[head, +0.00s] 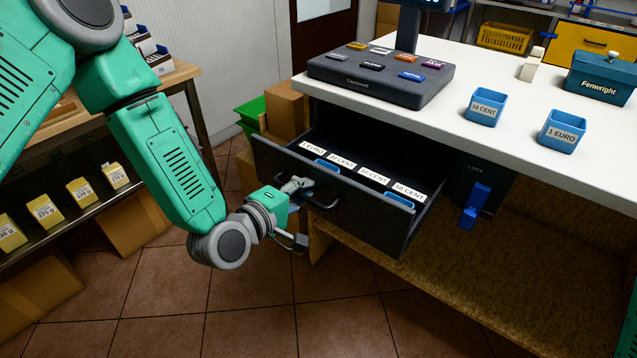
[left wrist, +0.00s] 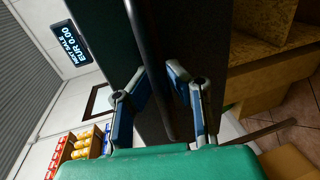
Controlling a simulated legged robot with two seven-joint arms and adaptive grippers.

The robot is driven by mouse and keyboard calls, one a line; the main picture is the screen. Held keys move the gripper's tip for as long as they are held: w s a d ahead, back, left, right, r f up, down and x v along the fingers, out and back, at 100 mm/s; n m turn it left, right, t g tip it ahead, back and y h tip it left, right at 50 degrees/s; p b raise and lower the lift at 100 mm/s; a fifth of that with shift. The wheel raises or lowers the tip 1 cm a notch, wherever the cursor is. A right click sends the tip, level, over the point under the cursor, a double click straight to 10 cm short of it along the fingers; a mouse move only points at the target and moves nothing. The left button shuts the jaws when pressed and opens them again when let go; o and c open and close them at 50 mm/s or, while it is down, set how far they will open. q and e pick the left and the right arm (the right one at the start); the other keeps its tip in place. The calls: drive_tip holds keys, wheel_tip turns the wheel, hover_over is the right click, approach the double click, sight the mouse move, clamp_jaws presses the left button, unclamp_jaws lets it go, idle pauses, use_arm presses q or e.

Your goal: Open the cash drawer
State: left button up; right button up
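The dark cash drawer (head: 345,211) under the white counter is pulled well out, and its inside shows. Labels reading 1 euro, 20 cent, 10 cent and 50 cent lie along it, with blue cups partly visible at two of them. My left gripper (head: 297,213) is at the drawer's front, by the bar handle (head: 322,204). In the left wrist view the handle bar (left wrist: 152,60) runs between the two fingers of my left gripper (left wrist: 157,76). The fingers stand apart, with no clear grip on the bar. My right gripper is not in view.
On the counter (head: 520,125) are a till keypad (head: 380,78), two blue cups (head: 485,107) (head: 562,131) and a blue Fenwright box (head: 602,78). A blue lever (head: 474,205) marked lock is right of the drawer. A shelf (head: 75,215) with yellow packs stands left. Open tiled floor lies in front.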

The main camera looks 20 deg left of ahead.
use_arm(q)
drive_tip(key=shift+o, duration=1.1)
drive_tip(key=shift+w+d, duration=0.1)
drive_tip(key=shift+w, duration=0.05)
drive_tip(key=shift+f, duration=0.1)
drive_tip(key=shift+d, duration=0.3)
drive_tip(key=shift+s+r, duration=0.2)
drive_tip(key=shift+s, duration=0.2)
drive_tip(key=v, duration=0.3)
drive_tip(key=a+v, duration=0.1)
drive_tip(key=v, duration=0.2)
drive_tip(key=shift+s+f, duration=0.1)
drive_tip(key=shift+s, duration=0.1)
